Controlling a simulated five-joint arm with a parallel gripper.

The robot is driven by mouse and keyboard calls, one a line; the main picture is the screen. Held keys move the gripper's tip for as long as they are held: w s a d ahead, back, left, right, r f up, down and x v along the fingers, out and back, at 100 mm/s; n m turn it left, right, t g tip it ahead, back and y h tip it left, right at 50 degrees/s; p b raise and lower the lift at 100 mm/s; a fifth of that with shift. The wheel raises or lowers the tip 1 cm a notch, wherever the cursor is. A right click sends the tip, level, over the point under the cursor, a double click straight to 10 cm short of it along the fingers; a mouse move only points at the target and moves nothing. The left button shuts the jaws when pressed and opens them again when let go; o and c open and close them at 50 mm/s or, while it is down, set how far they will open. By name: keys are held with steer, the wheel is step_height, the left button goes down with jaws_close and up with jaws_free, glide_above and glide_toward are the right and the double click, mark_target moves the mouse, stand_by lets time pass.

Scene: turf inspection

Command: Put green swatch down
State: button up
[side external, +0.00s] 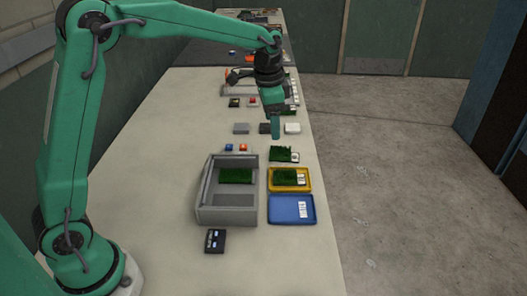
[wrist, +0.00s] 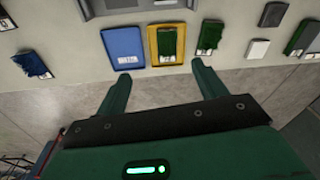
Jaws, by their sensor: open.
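A green swatch with a white label (side external: 287,177) lies in the yellow tray (side external: 271,188); the same swatch (wrist: 166,41) and tray (wrist: 153,48) show in the wrist view. Another green swatch (side external: 281,154) lies on the bare table just beyond the yellow tray, and also shows in the wrist view (wrist: 209,35). A third piece of green turf (side external: 236,175) is in the grey box. My gripper (side external: 276,136) is above the table, beyond the table swatch in the side view. In the wrist view its fingers (wrist: 160,70) are apart, with nothing between them.
An empty-looking blue tray (side external: 291,208) with a white label sits beside the yellow one. The grey box (side external: 206,188) stands to their left. Small blocks, including a white one (side external: 292,128), lie near my gripper. A dark device (side external: 215,241) lies in front. The table's right edge is close.

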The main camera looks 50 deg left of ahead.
steer(key=s+a+r+n+t, duration=0.2)
steer(key=s+r+n, duration=0.35)
steer(key=s, duration=0.85)
steer(key=s+f+n+t, duration=0.1)
steer(key=s+t, duration=0.1)
steer(key=s, duration=1.1)
steer(key=shift+s+f+n, duration=0.2)
steer(key=shift+n, duration=0.15)
steer(key=shift+a, duration=0.1)
